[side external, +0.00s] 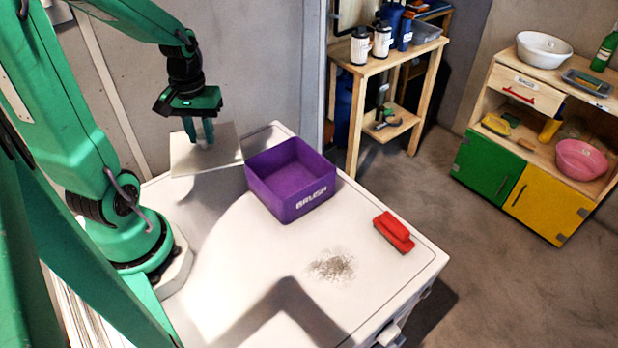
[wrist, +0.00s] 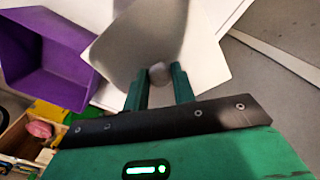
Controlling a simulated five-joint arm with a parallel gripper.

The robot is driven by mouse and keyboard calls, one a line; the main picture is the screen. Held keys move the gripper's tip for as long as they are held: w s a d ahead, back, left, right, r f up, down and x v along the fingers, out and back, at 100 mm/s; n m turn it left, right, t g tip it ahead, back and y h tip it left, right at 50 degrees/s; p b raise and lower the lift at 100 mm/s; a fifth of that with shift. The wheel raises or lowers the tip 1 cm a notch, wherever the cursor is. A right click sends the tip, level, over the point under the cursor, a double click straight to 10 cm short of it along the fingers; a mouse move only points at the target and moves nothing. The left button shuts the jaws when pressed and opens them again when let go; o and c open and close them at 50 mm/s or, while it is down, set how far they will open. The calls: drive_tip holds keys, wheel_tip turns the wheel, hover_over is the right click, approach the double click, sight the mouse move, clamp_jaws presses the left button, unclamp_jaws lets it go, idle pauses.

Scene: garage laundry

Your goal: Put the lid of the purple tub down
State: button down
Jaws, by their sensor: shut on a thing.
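The purple tub (side external: 291,183), marked "BRUSH", stands open on the white worktop, and its inside looks empty. It also shows at the left of the wrist view (wrist: 45,62). The lid is a pale, flat plate (side external: 180,157), held just left of the tub and apart from the worktop as far as I can tell. In the wrist view the lid (wrist: 150,30) fills the top middle. My gripper (side external: 203,138) is shut on the lid's small grey knob (wrist: 158,72), with its fingers pointing down.
A red brush (side external: 394,232) lies near the worktop's right edge. A patch of grey grit (side external: 332,267) lies in front of the tub. The worktop (side external: 235,240) is bare at front left. A wooden shelf (side external: 400,60) stands behind, beyond the worktop.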

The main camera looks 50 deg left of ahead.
sight(204, 138)
drive_tip(key=shift+f, duration=0.45)
drive_tip(key=c, duration=1.1)
unclamp_jaws()
drive_tip(key=shift+c, duration=0.2)
wheel_tip(204, 138, up, 13)
drive_tip(key=shift+d, duration=0.1)
drive_tip(key=d+r+m+t, duration=0.1)
drive_tip(key=d+m+t, duration=0.4)
drive_tip(key=d+m, duration=0.4)
drive_tip(key=d, duration=0.4)
drive_tip(key=shift+w+d+t, duration=0.3)
drive_tip(key=shift+d, duration=0.05)
drive_tip(key=shift+r, duration=0.1)
